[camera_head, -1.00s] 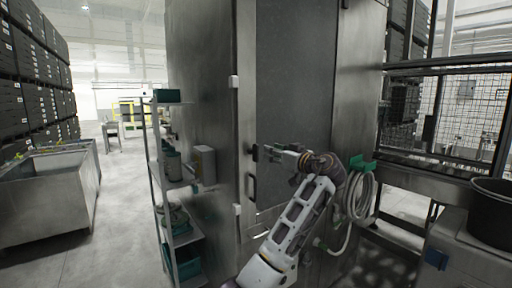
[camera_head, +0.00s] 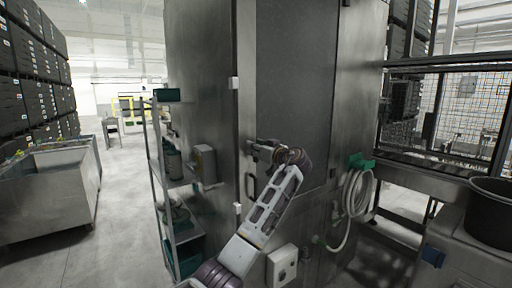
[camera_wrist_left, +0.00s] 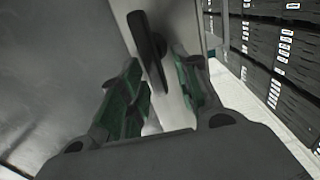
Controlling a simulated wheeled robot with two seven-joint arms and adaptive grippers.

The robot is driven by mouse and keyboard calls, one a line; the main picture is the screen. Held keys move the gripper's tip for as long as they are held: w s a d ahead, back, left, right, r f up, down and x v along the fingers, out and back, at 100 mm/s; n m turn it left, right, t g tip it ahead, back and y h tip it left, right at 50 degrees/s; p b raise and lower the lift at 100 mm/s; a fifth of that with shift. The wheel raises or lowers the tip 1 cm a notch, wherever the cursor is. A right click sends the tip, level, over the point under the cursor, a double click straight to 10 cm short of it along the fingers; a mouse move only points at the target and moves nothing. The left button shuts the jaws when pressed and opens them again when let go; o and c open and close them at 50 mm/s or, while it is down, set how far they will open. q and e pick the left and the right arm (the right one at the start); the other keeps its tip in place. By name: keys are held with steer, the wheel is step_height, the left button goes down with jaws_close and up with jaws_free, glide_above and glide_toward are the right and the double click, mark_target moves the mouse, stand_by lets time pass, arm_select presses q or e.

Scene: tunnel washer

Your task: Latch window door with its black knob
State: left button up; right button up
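The window door (camera_head: 293,75) is a tall dark panel in a metal frame on the big steel cabinet. It looks closed, though a small gap would be hard to see. My left gripper (camera_head: 256,146) is at the door's left edge, just above a dark pull handle (camera_head: 251,186). In the left wrist view my left gripper (camera_wrist_left: 163,88) is open, with green-padded fingers. The black knob (camera_wrist_left: 149,48), a long dark lever, stands on a pale metal strip, its lower end between the fingers. I cannot tell whether they touch it. My right gripper is not in view.
A shelf rack (camera_head: 172,200) with containers stands left of the cabinet. A coiled hose (camera_head: 358,195) hangs on a green holder to the right. A pale control box (camera_head: 282,266) is below the door. Open floor lies to the left, beside a steel bin (camera_head: 55,195).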

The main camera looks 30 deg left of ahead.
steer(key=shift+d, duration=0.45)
arm_select(q)
steer(key=shift+c, duration=0.2)
jaws_close()
